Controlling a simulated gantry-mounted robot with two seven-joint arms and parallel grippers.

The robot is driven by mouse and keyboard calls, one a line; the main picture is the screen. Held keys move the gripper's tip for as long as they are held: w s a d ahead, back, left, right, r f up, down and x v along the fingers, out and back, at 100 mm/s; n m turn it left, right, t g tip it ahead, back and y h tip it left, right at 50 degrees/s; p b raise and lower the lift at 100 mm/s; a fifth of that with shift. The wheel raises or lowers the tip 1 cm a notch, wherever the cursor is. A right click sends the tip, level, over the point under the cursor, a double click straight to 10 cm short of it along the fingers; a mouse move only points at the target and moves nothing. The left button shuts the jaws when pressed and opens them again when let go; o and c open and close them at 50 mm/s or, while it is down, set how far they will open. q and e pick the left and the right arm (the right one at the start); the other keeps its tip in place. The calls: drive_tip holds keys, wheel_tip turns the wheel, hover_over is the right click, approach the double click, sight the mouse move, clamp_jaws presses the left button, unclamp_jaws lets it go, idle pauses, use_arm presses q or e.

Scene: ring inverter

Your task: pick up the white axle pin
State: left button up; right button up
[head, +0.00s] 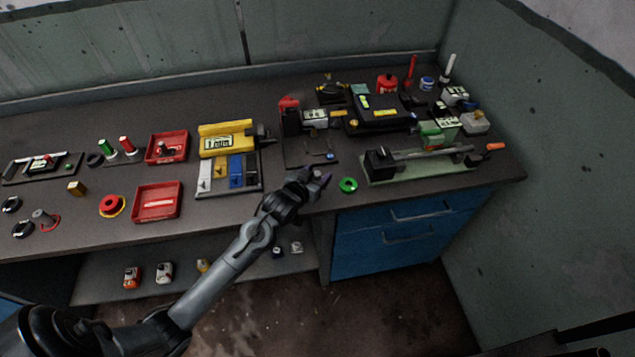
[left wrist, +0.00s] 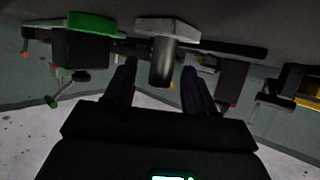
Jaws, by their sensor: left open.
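The white axle pin shows in the left wrist view (left wrist: 161,62) as a pale grey-white cylinder on a wide, flat base. That view is upside down, with the tabletop along its top. My left gripper (head: 318,180) is over the front edge of the bench. Its two dark fingers (left wrist: 158,80) are open on either side of the pin, with a gap showing on each side. In the head view the pin is mostly hidden by the gripper, and I cannot make it out clearly. My right gripper is not in view.
A green-based fixture (head: 420,165) stands further right. A yellow block (head: 226,138) and a red tray (head: 158,202) are to the left. Blue drawers (head: 385,245) are below.

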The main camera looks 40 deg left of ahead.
use_arm(q)
drive_tip(key=shift+w+f, duration=0.15)
drive_tip(key=shift+w, duration=0.15)
clamp_jaws()
idle(0.4)
